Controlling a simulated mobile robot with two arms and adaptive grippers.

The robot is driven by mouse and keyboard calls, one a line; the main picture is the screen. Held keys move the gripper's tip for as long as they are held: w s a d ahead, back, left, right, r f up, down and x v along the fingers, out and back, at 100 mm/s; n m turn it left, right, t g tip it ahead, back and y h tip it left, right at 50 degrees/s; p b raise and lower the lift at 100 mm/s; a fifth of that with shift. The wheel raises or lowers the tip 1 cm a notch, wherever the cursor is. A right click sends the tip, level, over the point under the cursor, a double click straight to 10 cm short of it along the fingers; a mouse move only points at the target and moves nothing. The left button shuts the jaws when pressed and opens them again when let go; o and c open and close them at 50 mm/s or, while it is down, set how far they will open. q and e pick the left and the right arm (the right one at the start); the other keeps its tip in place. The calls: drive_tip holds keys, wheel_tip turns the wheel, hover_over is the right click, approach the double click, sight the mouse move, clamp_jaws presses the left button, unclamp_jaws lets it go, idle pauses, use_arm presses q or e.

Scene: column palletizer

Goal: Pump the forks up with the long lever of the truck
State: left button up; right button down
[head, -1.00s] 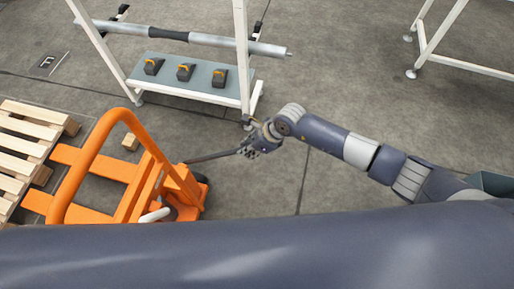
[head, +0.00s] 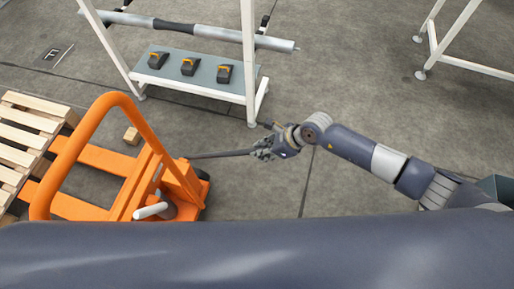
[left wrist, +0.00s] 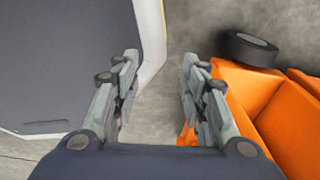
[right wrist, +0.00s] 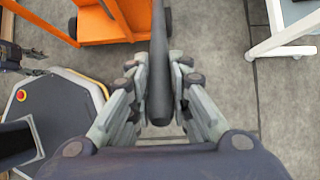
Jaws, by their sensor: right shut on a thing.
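The orange pallet truck (head: 130,190) stands at the left of the head view, with its looped handle raised and its forks pointing toward the wooden pallet. Its long dark lever (head: 222,154) sticks out to the right from the truck's body. My right gripper (head: 262,151) is shut on the lever's free end. In the right wrist view the lever (right wrist: 160,70) runs between the fingers of my right gripper (right wrist: 160,105). My left gripper (left wrist: 158,75) is open and empty in its wrist view, beside the truck's orange body (left wrist: 265,100) and a dark wheel (left wrist: 248,48).
A white rack (head: 185,78) with several dark-and-orange items stands behind. Another white frame (head: 470,62) is at upper right. Floor between is clear.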

drive_tip(key=shift+d+f, duration=0.1)
use_arm(q)
wheel_tip(320, 180, down, 10)
drive_tip(key=d+r+b, duration=0.1)
drive_tip(key=d+b, duration=0.1)
drive_tip(key=b, duration=0.8)
drive_tip(key=w+r+t+b, duration=0.1)
drive_tip(key=w+r+b, duration=0.25)
drive_tip(key=w, duration=0.45)
drive_tip(key=w+r+b, duration=0.2)
drive_tip(key=w+r, duration=0.3)
drive_tip(key=w, duration=0.4)
wheel_tip(320, 180, up, 20)
drive_tip(key=w+t+b, duration=0.1)
drive_tip(key=b, duration=0.6)
drive_tip(key=shift+w+d+r+t, duration=0.25)
drive_tip(key=shift+w+d+t, duration=0.05)
drive_tip(key=shift+d, duration=0.1)
use_arm(e)
drive_tip(key=s+d+f+t+y, duration=0.1)
drive_tip(key=d+f, duration=0.5)
drive_tip(key=f, duration=0.6)
drive_tip(key=s+y, duration=0.1)
drive_tip(key=y, duration=0.1)
drive_tip(key=shift+f+y, duration=0.2)
drive_tip(key=shift+y, duration=0.1)
drive_tip(key=shift+d, duration=0.1)
